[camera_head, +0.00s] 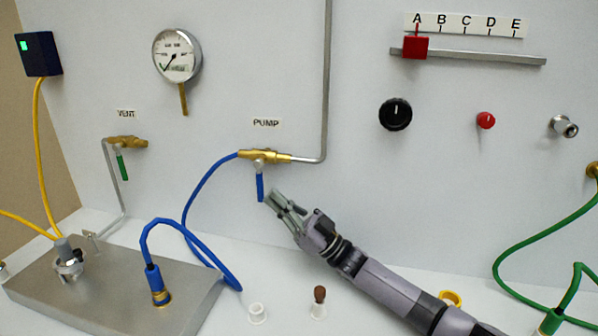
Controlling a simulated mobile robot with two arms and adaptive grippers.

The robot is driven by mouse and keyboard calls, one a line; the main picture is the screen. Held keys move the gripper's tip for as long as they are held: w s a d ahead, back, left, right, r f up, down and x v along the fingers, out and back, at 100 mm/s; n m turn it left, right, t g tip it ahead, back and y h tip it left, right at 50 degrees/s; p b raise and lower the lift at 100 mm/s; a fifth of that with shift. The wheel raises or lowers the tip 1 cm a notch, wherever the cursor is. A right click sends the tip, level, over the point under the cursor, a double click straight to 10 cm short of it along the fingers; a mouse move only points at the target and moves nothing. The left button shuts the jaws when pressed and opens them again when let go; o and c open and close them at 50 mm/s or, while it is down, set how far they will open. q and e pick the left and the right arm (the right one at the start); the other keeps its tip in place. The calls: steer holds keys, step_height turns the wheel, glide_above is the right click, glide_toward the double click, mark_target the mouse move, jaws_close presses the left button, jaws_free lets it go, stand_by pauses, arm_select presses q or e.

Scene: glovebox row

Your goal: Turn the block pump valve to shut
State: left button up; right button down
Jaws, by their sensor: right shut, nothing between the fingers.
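The brass pump valve (265,156) sits on the wall panel under the PUMP label (266,122). A blue hose joins its left side and a grey pipe its right side. Its blue lever (260,187) hangs straight down, across the line of the valve body. My right gripper (271,197) reaches in from the lower right. Its fingers are shut and empty, with the tips just right of the lever's lower end. I cannot tell whether they touch it. My left gripper is not in view.
A vent valve (127,142) with a green lever is at the left, below a gauge (177,55). A grey metal block (115,290) with a blue hose (190,225) stands at lower left. A white cup (257,313) and a brown-topped stopper (319,301) stand in front.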

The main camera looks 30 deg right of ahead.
stand_by(0.7)
step_height(320, 180, up, 10)
stand_by(0.4)
